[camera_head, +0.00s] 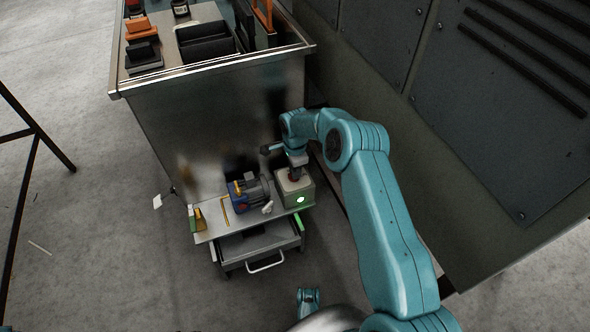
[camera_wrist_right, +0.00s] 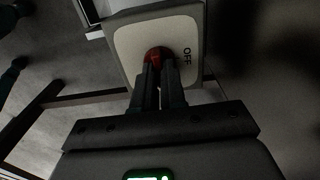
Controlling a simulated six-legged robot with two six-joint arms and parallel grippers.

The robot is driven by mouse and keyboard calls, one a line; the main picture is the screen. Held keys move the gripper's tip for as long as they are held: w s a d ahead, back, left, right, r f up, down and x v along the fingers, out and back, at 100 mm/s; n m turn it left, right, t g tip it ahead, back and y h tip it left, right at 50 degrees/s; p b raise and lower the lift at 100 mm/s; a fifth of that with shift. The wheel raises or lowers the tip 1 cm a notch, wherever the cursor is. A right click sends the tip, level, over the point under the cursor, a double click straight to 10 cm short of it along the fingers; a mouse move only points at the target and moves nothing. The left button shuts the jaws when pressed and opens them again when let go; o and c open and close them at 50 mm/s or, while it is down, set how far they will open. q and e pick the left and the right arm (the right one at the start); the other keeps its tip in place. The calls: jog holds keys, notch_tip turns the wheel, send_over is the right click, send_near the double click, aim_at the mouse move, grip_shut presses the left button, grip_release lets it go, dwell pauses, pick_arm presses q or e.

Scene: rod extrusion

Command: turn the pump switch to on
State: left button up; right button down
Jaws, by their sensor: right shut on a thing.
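The pump switch is a pale box (camera_head: 305,196) at the right end of a low cart in the head view. In the right wrist view its light face plate (camera_wrist_right: 130,45) shows the word OFF to the right of a red knob (camera_wrist_right: 158,52). My right gripper (camera_wrist_right: 160,70) reaches onto the knob and is shut on it, its dark fingers hiding much of the knob. In the head view my right gripper (camera_head: 295,172) points down onto the top of the box. A green light shows on the box front. No ON mark is visible.
A blue and grey pump (camera_head: 250,192) stands left of the switch box on the cart, with a yellow piece (camera_head: 200,217) at the cart's left end. A drawer with a handle (camera_head: 266,264) is below. A metal bench (camera_head: 205,120) stands behind, and a dark cabinet wall (camera_head: 470,120) is at right.

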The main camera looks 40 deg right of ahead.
jog(key=shift+d, duration=0.15)
dwell(0.3)
jog(key=c, duration=1.2)
grip_release()
